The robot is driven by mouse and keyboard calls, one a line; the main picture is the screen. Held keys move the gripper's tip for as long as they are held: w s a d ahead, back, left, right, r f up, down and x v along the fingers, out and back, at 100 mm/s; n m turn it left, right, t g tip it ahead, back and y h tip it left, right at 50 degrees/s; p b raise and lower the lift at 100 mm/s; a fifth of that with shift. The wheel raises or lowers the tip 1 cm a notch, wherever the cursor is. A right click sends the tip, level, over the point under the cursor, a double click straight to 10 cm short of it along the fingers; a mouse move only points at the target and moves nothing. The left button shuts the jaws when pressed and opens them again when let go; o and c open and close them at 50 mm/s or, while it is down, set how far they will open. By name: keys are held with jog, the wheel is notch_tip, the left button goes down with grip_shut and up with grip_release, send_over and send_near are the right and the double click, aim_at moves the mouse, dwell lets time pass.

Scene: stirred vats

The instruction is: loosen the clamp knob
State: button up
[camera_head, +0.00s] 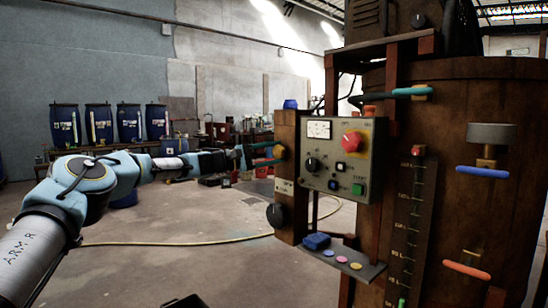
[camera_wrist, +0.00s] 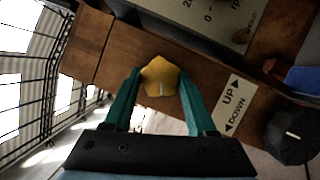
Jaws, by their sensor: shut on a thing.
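A yellow faceted knob (camera_wrist: 161,78) sits on the side of a brown wooden post (camera_head: 286,135). In the wrist view my gripper (camera_wrist: 160,80) has its two teal fingers on either side of this knob, shut on it near the tips. In the head view my gripper (camera_head: 268,152) reaches the post from the left, and the yellow knob (camera_head: 279,151) shows small between the fingertips. A black knob (camera_head: 277,215) is lower on the same post. It also shows in the wrist view (camera_wrist: 292,136), beside a label (camera_wrist: 232,108) reading UP and DOWN.
A grey control box (camera_head: 341,158) with a red button (camera_head: 352,140) and a green button (camera_head: 358,189) is right of the post. A small shelf (camera_head: 343,262) with a blue item (camera_head: 316,241) is below. A large brown vat (camera_head: 480,130) stands at right. The floor at left is open, with a yellow hose.

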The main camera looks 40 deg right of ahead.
jog(key=shift+f+n, duration=0.1)
jog(key=shift+n, duration=0.3)
jog(key=o, duration=1.4)
jog(key=shift+w+a, duration=0.1)
jog(key=b+v, duration=0.3)
jog(key=v, duration=0.7)
jog(key=shift+a+f, duration=0.15)
jog(key=shift+a, duration=0.15)
